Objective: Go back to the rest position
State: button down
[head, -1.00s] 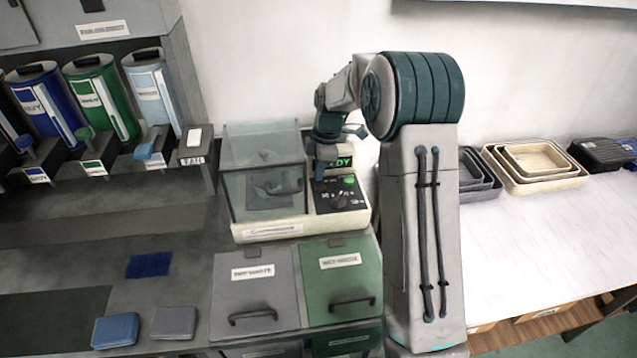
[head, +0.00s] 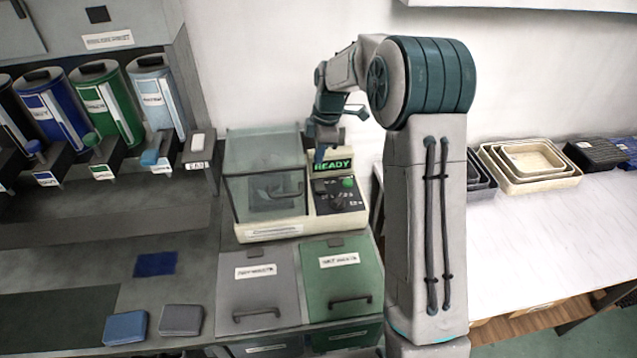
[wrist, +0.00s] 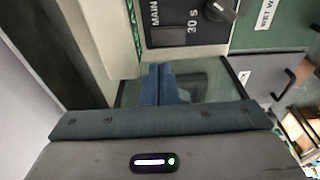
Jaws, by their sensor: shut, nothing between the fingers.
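My gripper (head: 319,154) hangs in front of the wall, above the right part of the cream machine. Its blue fingers are together and empty in the wrist view (wrist: 160,72). The machine (head: 270,232) has a clear lidded chamber (head: 262,185) on its left and a dark control panel (head: 338,197) with a knob and a green button on its right. A display (head: 333,165) reads READY in green. The wrist view shows part of the control panel (wrist: 185,25) with its knob, beyond the fingers.
Several coloured dispensers (head: 108,112) stand at the left. Below the machine are a grey lid (head: 258,290) and a green lid (head: 342,275) with handles. Cloth-like pads (head: 181,319) lie on the grey counter. Nested trays (head: 530,165) sit on the white table at right.

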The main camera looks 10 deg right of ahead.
dwell(0.3)
jog(key=s+d+r+m+t+h, duration=0.1)
jog(key=s+d+r+m+t, duration=0.1)
jog(key=s+r+m, duration=0.85)
jog(key=s+d+m+t, duration=0.1)
jog(key=s+m, duration=0.6)
jog(key=s, duration=1.4)
jog(key=shift+s+d+r+t+h, duration=0.25)
jog(key=shift+d+r+t+h, duration=0.05)
jog(key=shift+d+t+h, duration=0.1)
